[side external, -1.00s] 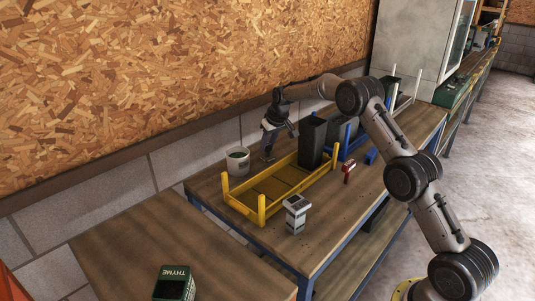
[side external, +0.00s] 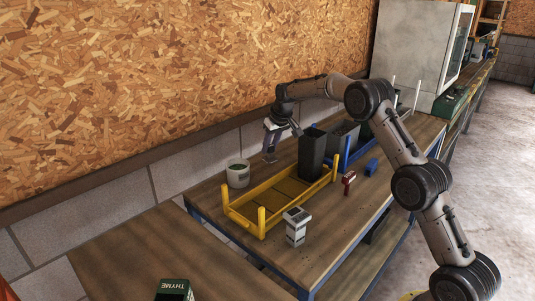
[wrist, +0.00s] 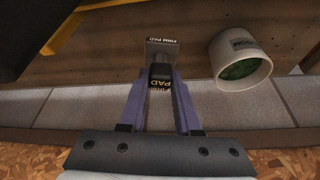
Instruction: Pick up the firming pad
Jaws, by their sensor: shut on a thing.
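The firming pad (wrist: 160,52) is a small dark and grey block lettered "FIRM PAD". In the wrist view it sits between the two purple-grey fingers of my gripper (wrist: 160,88), which is shut on it. The pad's flat end points away from the gripper. In the side view my gripper (side external: 271,146) points down behind the yellow tray, to the right of the white bucket. The pad is small there and seems to hang just above the bench.
A white bucket (side external: 238,173) with green contents stands close to my gripper. A yellow tray (side external: 240,222) holds a tall dark pot (side external: 312,155). A blue tray (side external: 349,150), a red-handled tool (side external: 348,181) and a grey-white box (side external: 296,227) are on the bench too.

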